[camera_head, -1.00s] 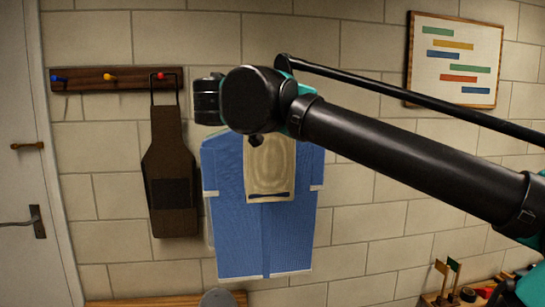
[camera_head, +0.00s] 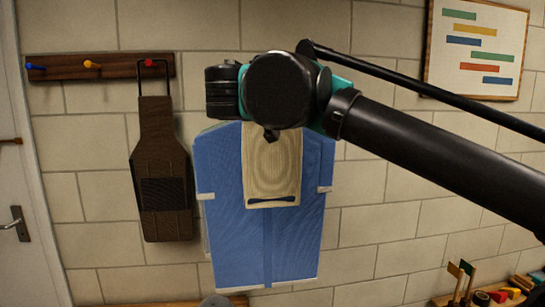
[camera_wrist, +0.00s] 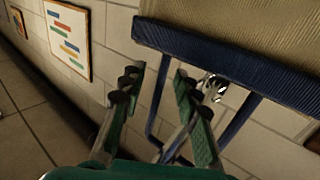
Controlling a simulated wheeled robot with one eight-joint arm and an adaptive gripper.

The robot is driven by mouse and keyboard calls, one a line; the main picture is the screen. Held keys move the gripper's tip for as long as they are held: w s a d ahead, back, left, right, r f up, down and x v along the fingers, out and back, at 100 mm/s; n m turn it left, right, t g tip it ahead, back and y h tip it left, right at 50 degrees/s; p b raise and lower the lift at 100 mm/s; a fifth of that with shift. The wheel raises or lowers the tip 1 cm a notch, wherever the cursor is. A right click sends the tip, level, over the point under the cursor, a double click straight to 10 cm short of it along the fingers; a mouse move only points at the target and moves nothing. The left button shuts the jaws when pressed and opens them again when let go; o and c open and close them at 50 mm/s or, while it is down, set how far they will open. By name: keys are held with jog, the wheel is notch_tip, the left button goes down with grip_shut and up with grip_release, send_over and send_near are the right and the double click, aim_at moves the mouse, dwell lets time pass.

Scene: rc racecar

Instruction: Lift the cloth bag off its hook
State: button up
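The beige cloth bag (camera_head: 272,165) hangs in front of a blue garment in the head view; my wrist covers its top. In the wrist view the bag's beige body (camera_wrist: 250,25) fills the upper right, with a dark blue band (camera_wrist: 225,60) and blue strap (camera_wrist: 158,100) running down from it. A shiny metal piece, perhaps the hook (camera_wrist: 213,88), shows behind the strap. My gripper (camera_wrist: 158,80) is open, its two green fingers with dark pads apart. One side of the strap passes through the gap between them in the picture; I cannot tell whether they touch it. My fingers are hidden in the head view.
The blue garment (camera_head: 225,235) hangs behind the bag. A brown apron (camera_head: 163,190) hangs left on a rack (camera_head: 110,67) with coloured pegs. A framed board (camera_head: 475,45) is on the wall at right. Small items stand on a bench (camera_head: 525,290) at lower right.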

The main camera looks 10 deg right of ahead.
grip_shut()
jog(key=shift+r, duration=0.2)
dwell(0.5)
